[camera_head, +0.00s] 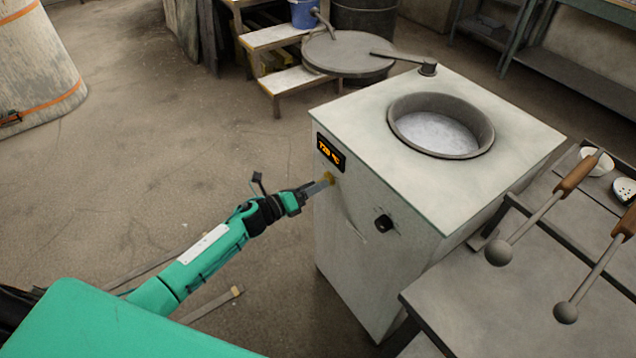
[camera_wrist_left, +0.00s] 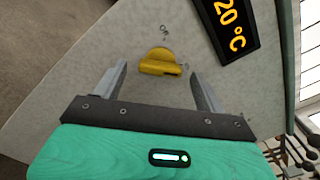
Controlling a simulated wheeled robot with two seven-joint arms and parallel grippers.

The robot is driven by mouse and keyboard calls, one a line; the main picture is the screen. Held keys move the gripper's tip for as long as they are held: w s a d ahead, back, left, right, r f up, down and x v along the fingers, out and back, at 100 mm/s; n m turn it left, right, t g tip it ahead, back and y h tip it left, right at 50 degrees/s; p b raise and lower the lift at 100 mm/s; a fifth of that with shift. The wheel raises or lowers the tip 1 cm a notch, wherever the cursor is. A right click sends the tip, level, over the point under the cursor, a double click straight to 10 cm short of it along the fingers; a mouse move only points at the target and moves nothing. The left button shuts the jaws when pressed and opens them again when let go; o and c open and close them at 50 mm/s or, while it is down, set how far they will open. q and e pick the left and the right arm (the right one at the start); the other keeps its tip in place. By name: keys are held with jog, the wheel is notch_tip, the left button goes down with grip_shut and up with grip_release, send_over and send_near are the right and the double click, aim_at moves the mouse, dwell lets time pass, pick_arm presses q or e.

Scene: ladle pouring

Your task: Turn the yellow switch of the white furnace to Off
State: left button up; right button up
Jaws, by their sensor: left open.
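The white furnace (camera_head: 355,230) stands at centre right in the head view, with a round melt pot (camera_head: 440,128) in its top. Its yellow switch (camera_head: 329,178) is on the front face, just below the display (camera_head: 331,152), which reads about 720 °C. My left gripper (camera_head: 326,182) is at the switch. In the left wrist view the switch (camera_wrist_left: 159,61) sits between the two open fingers (camera_wrist_left: 160,82), a little beyond their tips, with a gap on both sides. Small markings near the switch are too small to read surely. My right gripper is not in view.
A black knob (camera_head: 383,223) sticks out lower on the furnace front. A metal table (camera_head: 560,270) with ladles (camera_head: 540,220) stands close at the right. Wooden steps (camera_head: 275,40) and a round lid (camera_head: 349,52) are behind. The floor at left is mostly clear.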

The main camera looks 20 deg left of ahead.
pick_arm(q)
jog(key=shift+x, duration=0.85)
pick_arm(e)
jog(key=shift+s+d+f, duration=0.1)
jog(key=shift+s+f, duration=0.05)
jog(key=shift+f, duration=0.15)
pick_arm(q)
jog(key=c, duration=1)
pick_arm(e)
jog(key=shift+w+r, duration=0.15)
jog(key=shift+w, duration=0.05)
pick_arm(q)
jog(key=shift+n, duration=0.3)
jog(key=shift+n+p, duration=2.75)
jog(key=shift+n, duration=5.85)
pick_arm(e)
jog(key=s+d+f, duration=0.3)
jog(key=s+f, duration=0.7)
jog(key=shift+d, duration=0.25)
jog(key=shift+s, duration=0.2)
